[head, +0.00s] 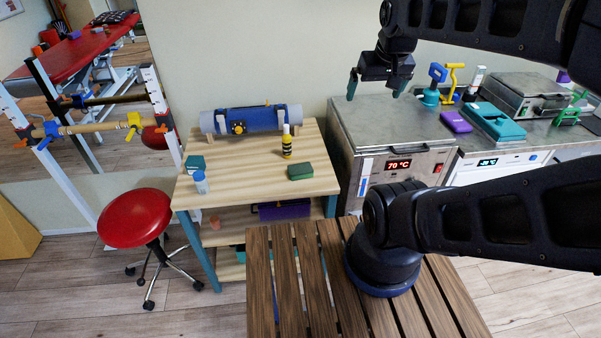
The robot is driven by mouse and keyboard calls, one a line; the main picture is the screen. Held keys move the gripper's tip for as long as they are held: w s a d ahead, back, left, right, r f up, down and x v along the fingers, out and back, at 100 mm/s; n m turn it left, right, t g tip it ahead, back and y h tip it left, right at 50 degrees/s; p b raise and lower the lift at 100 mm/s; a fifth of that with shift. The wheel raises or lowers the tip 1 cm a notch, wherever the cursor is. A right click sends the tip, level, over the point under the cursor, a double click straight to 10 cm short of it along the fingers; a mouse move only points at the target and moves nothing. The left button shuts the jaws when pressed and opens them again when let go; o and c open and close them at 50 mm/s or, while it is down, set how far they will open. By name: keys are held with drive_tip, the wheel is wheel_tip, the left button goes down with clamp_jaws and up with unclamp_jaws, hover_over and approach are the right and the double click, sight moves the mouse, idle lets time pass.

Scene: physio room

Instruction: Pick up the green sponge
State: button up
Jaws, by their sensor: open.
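A dark green block that looks like the green sponge (300,172) lies flat near the right front of the wooden table top (240,177). My gripper (376,88) is up to the right of the sponge and well above it, in front of the metal heater's top. Its two teal-tipped fingers are apart and point down, with nothing between them. The sponge is fully in view and nothing touches it.
A black-and-yellow bottle (287,143) stands just behind the sponge. A teal box (195,164) and a blue-capped jar (201,182) stand at the table's left. A blue roll (250,118) lies along the back. The metal heater (395,130) stands close on the right.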

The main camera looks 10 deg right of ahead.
drive_tip(key=c, duration=0.3)
drive_tip(key=n+g+h, duration=0.4)
drive_tip(key=n, duration=1.1)
hover_over(299, 168)
drive_tip(key=s+d, duration=0.2)
wheel_tip(299, 168, down, 22)
drive_tip(key=a+f+n, duration=0.1)
drive_tip(key=a+f, duration=0.1)
drive_tip(key=f, duration=0.1)
drive_tip(key=a+f+n, duration=0.1)
drive_tip(key=f+n, duration=0.1)
drive_tip(key=f, duration=0.2)
drive_tip(key=w+a+f+n, duration=0.1)
drive_tip(key=a+f, duration=0.1)
drive_tip(key=f, duration=0.2)
drive_tip(key=shift+w+a+f+h, duration=0.1)
drive_tip(key=shift+a+f+h, duration=0.05)
drive_tip(key=shift+a+h, duration=0.2)
drive_tip(key=shift+a+x, duration=0.2)
drive_tip(key=shift+x, duration=4.95)
